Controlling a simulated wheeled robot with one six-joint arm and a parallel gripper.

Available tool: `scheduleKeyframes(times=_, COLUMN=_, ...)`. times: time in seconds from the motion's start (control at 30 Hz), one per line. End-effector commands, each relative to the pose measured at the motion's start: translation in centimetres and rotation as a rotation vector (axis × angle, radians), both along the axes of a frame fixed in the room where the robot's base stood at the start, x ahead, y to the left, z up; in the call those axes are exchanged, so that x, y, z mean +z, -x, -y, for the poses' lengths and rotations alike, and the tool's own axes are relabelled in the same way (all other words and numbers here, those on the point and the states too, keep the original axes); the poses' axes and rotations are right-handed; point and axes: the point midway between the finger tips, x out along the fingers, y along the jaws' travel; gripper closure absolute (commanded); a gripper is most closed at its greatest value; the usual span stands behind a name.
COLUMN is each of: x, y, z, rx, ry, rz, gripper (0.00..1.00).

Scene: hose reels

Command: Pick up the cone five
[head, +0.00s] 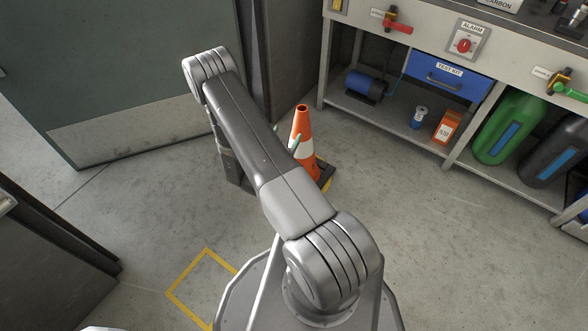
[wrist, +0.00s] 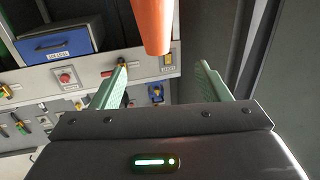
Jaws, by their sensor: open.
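An orange traffic cone with a white band (head: 307,148) stands upright on a dark base on the floor, in the middle of the head view. My arm hides part of its left side. In the wrist view the orange cone (wrist: 153,22) shows at the top centre, ahead of and between my fingers. My gripper (wrist: 162,75) is open, its two green fingers apart and nothing between them. In the head view a green fingertip (head: 296,143) shows in front of the cone. I cannot read any number on the cone.
A dark green panel (head: 120,80) stands at the left. A yellow floor outline (head: 187,274) lies at the front left.

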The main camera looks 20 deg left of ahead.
Motion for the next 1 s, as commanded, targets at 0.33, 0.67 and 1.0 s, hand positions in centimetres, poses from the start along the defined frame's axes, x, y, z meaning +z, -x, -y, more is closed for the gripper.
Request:
scheduleKeyframes(times=0.33, x=-0.1, y=-6.4, z=1.1, rx=-0.002, ry=-0.003, rz=0.003, gripper=0.31)
scheduleKeyframes(times=0.67, x=0.0, y=-8.6, z=1.6, rx=-0.001, ry=-0.002, rz=0.003, gripper=0.31)
scheduleKeyframes(times=1.0, x=0.2, y=-12.4, z=2.3, rx=0.0, ry=-0.001, rz=0.002, gripper=0.31)
